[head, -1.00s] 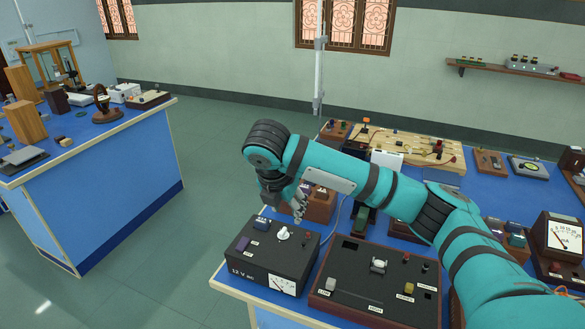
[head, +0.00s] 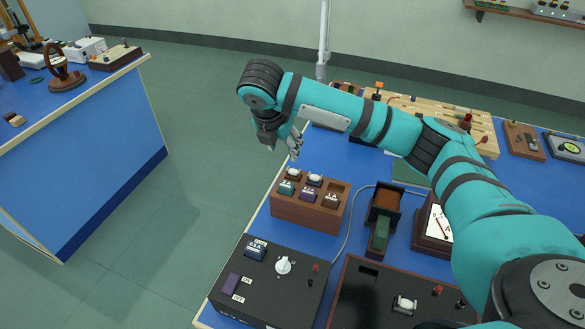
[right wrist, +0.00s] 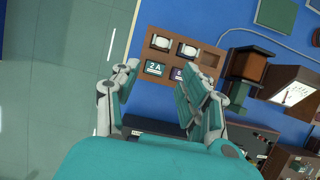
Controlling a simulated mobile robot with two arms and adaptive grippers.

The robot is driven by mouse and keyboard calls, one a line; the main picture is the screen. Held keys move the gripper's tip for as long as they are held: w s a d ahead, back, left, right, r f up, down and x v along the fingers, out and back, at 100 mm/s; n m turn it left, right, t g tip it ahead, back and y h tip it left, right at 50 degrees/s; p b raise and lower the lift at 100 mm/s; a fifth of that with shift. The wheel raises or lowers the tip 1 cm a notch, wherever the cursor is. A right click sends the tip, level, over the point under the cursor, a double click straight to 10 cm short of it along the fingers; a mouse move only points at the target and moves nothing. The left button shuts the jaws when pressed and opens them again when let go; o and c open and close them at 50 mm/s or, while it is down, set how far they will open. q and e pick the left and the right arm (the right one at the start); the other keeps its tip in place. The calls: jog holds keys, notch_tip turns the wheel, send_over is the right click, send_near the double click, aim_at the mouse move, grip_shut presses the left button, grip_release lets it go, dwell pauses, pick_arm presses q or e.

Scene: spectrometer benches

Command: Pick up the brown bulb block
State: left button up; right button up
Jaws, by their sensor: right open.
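A brown wooden rack (head: 292,214) stands on the blue bench in the head view and holds several small blocks. Two blocks in its back row carry white bulbs. The left one, with a brownish base, looks like the brown bulb block (head: 293,174); it also seems to show in the right wrist view (right wrist: 162,43). The other bulb block (head: 315,180) sits to its right, with a darker base. My right gripper (head: 293,145) is open and empty, above and behind the rack in the picture. In the right wrist view its spread fingers (right wrist: 163,76) partly cover the rack. My left gripper is out of view.
A black power box (head: 262,291) stands in front of the rack, and a dark panel (head: 365,310) to its right. A dark holder with a green block (head: 379,236) stands right of the rack, with a grey cable between. Open floor lies left of the bench.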

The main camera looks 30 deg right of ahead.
send_near(293, 170)
jog(key=shift+s+f+p, duration=0.2)
jog(key=shift+f+p, duration=0.2)
jog(key=shift+p, duration=0.05)
jog(key=x, duration=0.3)
jog(key=shift+w+f, duration=0.2)
jog(key=shift+f, duration=0.15)
jog(key=shift+w+d+f+p, duration=0.15)
jog(key=shift+f+p, duration=0.1)
jog(key=shift+p, duration=0.15)
jog(key=p+x, duration=0.1)
jog(key=x, duration=0.2)
jog(key=shift+w+d+f, duration=0.15)
jog(key=shift+d+f, duration=0.05)
jog(key=shift+d, duration=0.1)
jog(key=shift+w+d+f, duration=0.1)
jog(key=shift+f, duration=0.35)
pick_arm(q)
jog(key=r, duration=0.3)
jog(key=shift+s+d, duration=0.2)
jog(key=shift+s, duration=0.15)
